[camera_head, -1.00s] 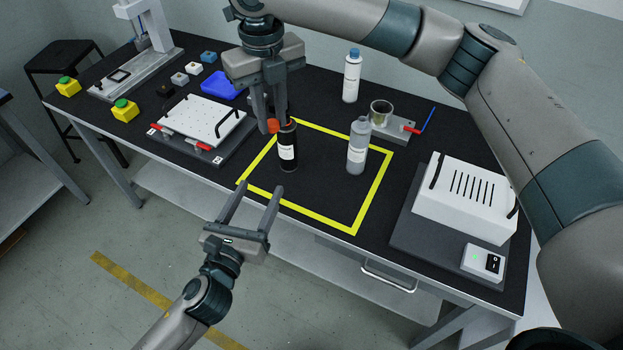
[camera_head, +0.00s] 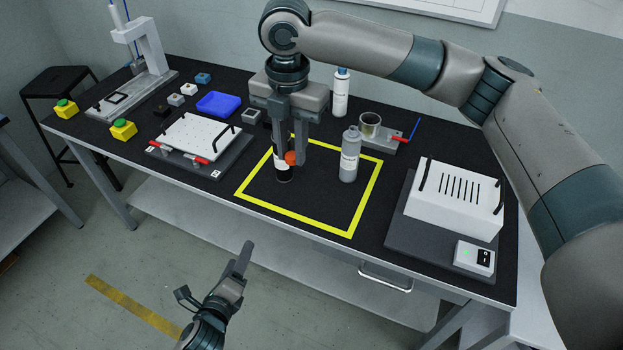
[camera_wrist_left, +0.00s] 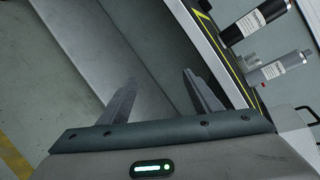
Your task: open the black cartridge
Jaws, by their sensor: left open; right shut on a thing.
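The black cartridge (camera_head: 282,173) with a white label stands upright inside the yellow outline on the table. Its upper part is hidden behind my right gripper (camera_head: 291,153). That gripper is shut on the orange cap (camera_head: 291,157). The cap is off the cartridge top and low in front of its right side; I cannot tell whether they touch. In the left wrist view the cartridge (camera_wrist_left: 254,21) shows at the upper right. My left gripper (camera_wrist_left: 159,82) is open and empty, in front of the table and below its top. In the head view it (camera_head: 244,256) appears edge-on.
A grey bottle (camera_head: 349,158) stands right of the cartridge within the yellow outline (camera_head: 365,200). Behind are a white bottle (camera_head: 341,95) and a metal cup (camera_head: 370,125). A white slotted box (camera_head: 460,197) stands at right, a white plate fixture (camera_head: 195,137) at left.

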